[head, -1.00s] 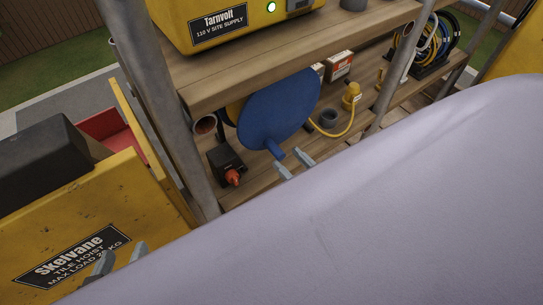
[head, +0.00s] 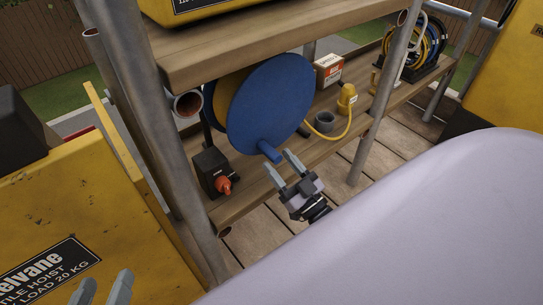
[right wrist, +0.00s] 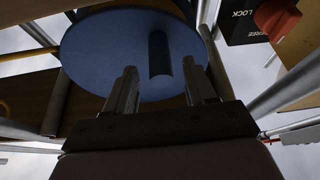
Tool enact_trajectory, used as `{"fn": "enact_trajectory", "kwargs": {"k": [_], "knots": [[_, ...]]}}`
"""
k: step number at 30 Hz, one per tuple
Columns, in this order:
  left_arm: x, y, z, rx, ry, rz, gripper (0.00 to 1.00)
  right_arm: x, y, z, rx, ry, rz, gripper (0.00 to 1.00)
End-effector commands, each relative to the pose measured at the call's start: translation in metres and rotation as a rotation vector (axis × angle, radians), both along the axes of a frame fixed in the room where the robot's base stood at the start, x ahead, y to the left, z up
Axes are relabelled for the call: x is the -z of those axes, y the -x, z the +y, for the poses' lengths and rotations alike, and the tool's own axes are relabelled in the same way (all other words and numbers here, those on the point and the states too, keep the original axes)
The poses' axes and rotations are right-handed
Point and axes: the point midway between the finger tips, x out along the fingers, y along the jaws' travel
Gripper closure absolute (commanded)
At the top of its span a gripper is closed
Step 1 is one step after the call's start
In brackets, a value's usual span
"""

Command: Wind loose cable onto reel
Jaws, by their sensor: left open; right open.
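The reel (head: 272,100) shows its blue round flange, tilted in the head view, with a blue crank handle (head: 268,150) sticking out low on it. A yellow cable (head: 335,137) runs from a yellow plug (head: 347,97) to behind the flange. My right gripper (head: 279,162) is open, its fingertips close to the handle's end. In the right wrist view the handle (right wrist: 158,52) shows between the open fingers (right wrist: 160,72); I cannot tell whether they touch it. A black box (head: 212,172) with a red knob (head: 223,185) sits left of the reel. My left gripper (head: 106,278) is open and empty at lower left.
The reel stands on a wooden shelf (head: 245,192) between grey scaffold poles (head: 385,95). A yellow tile hoist (head: 60,205) stands at left. A pale rounded surface fills the lower right.

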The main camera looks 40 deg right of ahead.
Motion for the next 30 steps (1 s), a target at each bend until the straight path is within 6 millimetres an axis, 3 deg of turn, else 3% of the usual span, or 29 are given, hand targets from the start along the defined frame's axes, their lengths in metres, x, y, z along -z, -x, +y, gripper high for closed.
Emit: {"fn": "enact_trajectory", "kwargs": {"k": [7,17,18,22,23,30], "knots": [[0.002,0.001,0.004,-0.008,-0.024,-0.03,0.38,-0.012,-0.029,0.003,-0.001,-0.001,-0.002,0.45],[0.0,0.001,0.005,-0.01,-0.028,-0.038,0.38,-0.014,-0.034,0.004,0.0,-0.001,0.001,0.45],[0.0,0.001,0.005,-0.01,-0.028,-0.038,0.38,-0.014,-0.034,0.004,0.0,-0.001,0.001,0.52],[0.0,0.001,0.005,-0.01,-0.028,-0.038,0.38,-0.014,-0.034,0.004,0.0,-0.001,0.001,0.94],[0.0,0.001,0.005,-0.01,-0.028,-0.038,0.38,-0.014,-0.034,0.004,0.0,-0.001,0.001,1.0],[-0.001,0.001,0.005,-0.008,-0.026,-0.036,0.38,-0.015,-0.034,0.003,0.0,-0.007,0.003,1.0]]}}
